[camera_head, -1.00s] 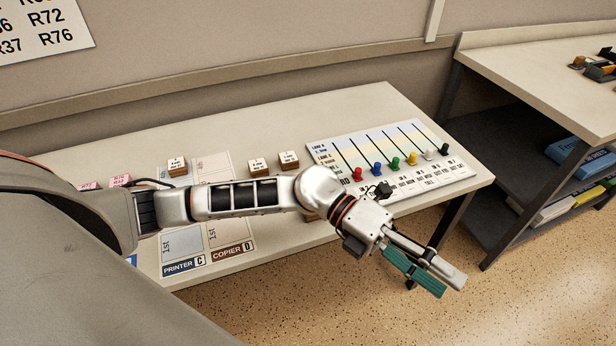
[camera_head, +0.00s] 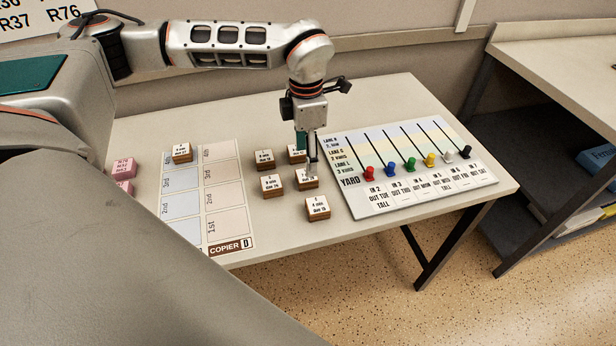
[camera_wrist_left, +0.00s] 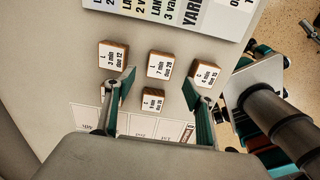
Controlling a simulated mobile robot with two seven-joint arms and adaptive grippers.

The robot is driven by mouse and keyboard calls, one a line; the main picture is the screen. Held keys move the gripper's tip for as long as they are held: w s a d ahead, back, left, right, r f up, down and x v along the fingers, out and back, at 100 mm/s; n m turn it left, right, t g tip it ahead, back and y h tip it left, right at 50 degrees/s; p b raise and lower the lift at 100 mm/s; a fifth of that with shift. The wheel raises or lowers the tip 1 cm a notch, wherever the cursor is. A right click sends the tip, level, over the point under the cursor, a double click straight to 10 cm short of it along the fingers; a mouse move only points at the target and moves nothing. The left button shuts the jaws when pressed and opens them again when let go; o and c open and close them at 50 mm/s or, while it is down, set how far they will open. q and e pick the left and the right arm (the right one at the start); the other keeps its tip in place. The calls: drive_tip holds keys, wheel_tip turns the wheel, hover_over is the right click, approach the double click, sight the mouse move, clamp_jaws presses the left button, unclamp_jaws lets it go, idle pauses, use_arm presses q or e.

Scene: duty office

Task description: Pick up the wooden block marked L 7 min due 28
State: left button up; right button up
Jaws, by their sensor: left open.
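The wooden block marked L 7 min due 28 (camera_head: 308,183) lies on the table left of the yard board, with its top partly hidden by my left gripper (camera_head: 307,162). In the left wrist view the same block (camera_wrist_left: 160,66) shows its label clearly, a little ahead of and between the two fingertips. My left gripper points down over the block, and it shows open and empty in the left wrist view (camera_wrist_left: 158,82). I cannot tell if a finger touches the block.
Similar blocks sit close by: one behind (camera_head: 296,152), one in front (camera_head: 317,209), and two to the left (camera_head: 272,187) (camera_head: 264,160). The yard board (camera_head: 358,205) with coloured pegs stands to the right. The copier sheet (camera_head: 226,237) lies to the left.

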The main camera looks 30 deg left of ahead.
sight(304, 183)
use_arm(q)
wheel_tip(304, 183, down, 7)
drive_tip(key=shift+r, duration=0.2)
drive_tip(key=c, duration=1.2)
